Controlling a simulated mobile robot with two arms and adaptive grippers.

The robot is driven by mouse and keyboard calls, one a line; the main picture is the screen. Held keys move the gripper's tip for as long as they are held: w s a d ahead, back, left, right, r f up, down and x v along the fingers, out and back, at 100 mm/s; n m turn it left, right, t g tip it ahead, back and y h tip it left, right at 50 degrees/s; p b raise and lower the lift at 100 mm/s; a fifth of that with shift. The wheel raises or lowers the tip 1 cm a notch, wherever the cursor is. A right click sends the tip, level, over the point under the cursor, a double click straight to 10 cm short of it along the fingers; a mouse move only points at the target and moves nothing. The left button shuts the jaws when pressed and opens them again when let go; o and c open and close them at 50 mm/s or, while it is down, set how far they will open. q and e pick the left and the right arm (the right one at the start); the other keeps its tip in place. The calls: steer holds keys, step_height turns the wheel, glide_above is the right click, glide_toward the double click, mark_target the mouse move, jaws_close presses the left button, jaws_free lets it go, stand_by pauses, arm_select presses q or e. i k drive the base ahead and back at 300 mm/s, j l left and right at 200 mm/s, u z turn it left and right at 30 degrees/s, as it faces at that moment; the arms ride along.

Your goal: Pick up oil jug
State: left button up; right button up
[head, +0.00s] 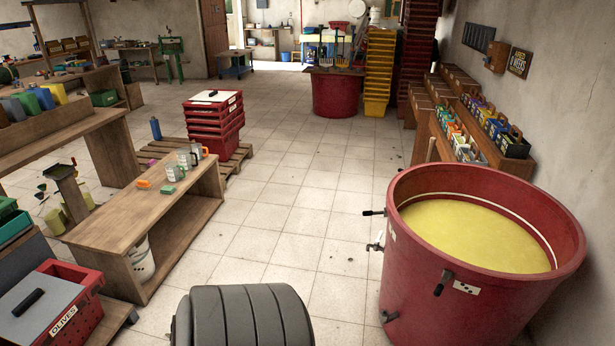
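I cannot tell for certain which thing is the oil jug. A yellow can-like container (57,93) and a green one (43,98) stand in a row on the left shelf. Several small glass jars (183,160) stand on the low wooden bench (135,212), with an orange-topped one at the right end. A blue bottle (155,129) stands behind this bench. Coloured containers with handles, including a dark one (514,147), stand on the right wall rack. Neither of my grippers is in view.
A large red vat (425,285) of yellow liquid fills the right front. A red olive crate (78,312) stands at the left front. Stacked red crates (214,118) sit on a pallet (237,158). A red tub (336,97) stands at the back. The tiled floor (300,205) between is clear.

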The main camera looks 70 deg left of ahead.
mark_target(172, 167)
steer(key=u, duration=3.2)
steer(key=i+l+z, duration=0.3)
steer(key=i, duration=0.2)
steer(key=i+z, duration=0.25)
steer(key=i, duration=0.25)
steer(key=i+z, duration=0.15)
steer(key=i, duration=1.85)
steer(key=i+u, duration=0.15)
steer(key=i, duration=0.5)
steer(key=i+l+u, duration=0.15)
steer(key=i, duration=0.5)
steer(key=i+l+u, duration=0.15)
steer(key=i, duration=0.5)
